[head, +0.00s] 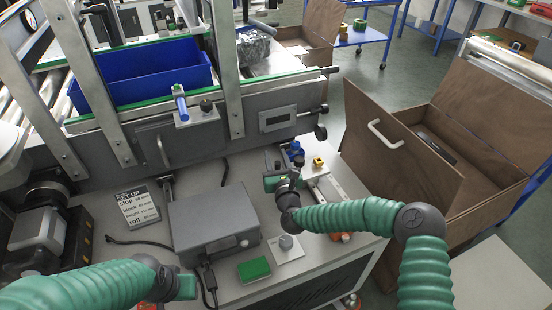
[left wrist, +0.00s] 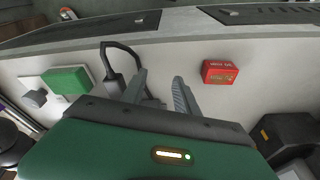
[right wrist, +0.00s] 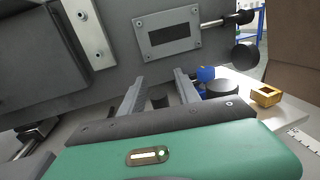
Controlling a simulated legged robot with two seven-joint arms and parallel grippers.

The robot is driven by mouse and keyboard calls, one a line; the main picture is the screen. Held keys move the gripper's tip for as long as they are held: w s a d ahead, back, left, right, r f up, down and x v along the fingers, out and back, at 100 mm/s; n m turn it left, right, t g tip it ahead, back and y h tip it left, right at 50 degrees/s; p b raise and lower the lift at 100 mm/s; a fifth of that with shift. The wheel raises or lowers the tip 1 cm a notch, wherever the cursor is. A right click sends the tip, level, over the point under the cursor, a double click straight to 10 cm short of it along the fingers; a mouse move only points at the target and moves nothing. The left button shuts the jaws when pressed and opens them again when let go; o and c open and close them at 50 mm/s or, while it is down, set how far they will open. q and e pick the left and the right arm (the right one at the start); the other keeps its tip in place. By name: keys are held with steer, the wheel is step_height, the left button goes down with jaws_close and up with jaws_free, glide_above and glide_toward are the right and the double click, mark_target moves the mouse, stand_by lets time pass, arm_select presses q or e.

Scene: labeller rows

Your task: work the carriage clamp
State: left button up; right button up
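A blue part (head: 295,150) with dark knobs sits at the back of the bench beside a small yellow block (head: 318,162) and a pale graduated rail (head: 328,188). I cannot tell for sure which part is the carriage clamp. In the right wrist view the blue part (right wrist: 206,74) shows beyond the right finger, behind a black round knob (right wrist: 222,88); the yellow block (right wrist: 266,95) is further right. My right gripper (head: 272,181) is open and empty, just left of these parts. My left gripper (left wrist: 160,88) is open and empty above the bench's front; its fingertips are unclear in the head view.
A grey box (head: 213,220), a green block (head: 254,269), a grey knob on a plate (head: 287,245) and a set-up card (head: 138,206) stand on the bench. The conveyor side (head: 240,120) rises behind. A red box (left wrist: 219,72) shows in the left wrist view. A brown crate (head: 480,130) stands right.

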steer(key=shift+c, duration=0.5)
jaws_close()
stand_by(0.8)
